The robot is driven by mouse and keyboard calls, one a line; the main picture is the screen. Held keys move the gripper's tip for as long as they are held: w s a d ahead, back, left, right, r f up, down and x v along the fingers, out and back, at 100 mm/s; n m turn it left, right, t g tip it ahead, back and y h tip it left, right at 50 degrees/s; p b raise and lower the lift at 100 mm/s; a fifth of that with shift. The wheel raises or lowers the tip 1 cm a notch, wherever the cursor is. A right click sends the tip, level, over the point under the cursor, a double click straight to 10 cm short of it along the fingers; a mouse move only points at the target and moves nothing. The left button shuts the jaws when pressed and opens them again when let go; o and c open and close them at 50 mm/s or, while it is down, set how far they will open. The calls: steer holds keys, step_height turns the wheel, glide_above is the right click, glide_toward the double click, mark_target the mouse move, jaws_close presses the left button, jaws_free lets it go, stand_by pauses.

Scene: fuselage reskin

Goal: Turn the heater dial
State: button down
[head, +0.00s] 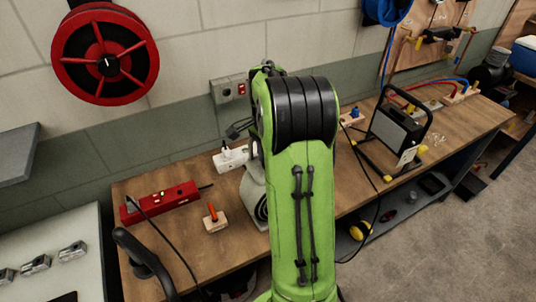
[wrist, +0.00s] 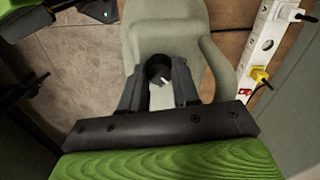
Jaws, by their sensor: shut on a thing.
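The heater (head: 254,190) is a pale grey-green unit on the workbench, mostly hidden behind my arm in the head view. Its curved body (wrist: 205,50) fills the middle of the wrist view. The heater dial (wrist: 158,67) is round and black with a pale pointer, set in the body. My gripper (wrist: 160,78) has its two dark fingers on either side of the dial, shut on it. The head view does not show my gripper; my green arm covers that spot.
A white power strip (wrist: 265,48) with plugs lies beside the heater. On the wooden bench (head: 165,235) are a red power strip (head: 160,202), a small block with an orange peg (head: 214,218) and a black-framed lamp-like unit (head: 396,132). A black cable hangs over the bench's front edge.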

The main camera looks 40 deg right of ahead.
steer(key=n, duration=0.4)
steer(key=shift+n+p, duration=0.4)
steer(key=n, duration=0.4)
steer(key=shift+n, duration=0.3)
steer(key=shift+a, duration=0.1)
steer(key=c, duration=0.8)
jaws_free()
step_height(320, 180, up, 16)
steer(key=p, duration=0.3)
steer(key=shift+w+a, duration=0.2)
steer(key=shift+w, duration=0.05)
steer(key=shift+f, duration=0.1)
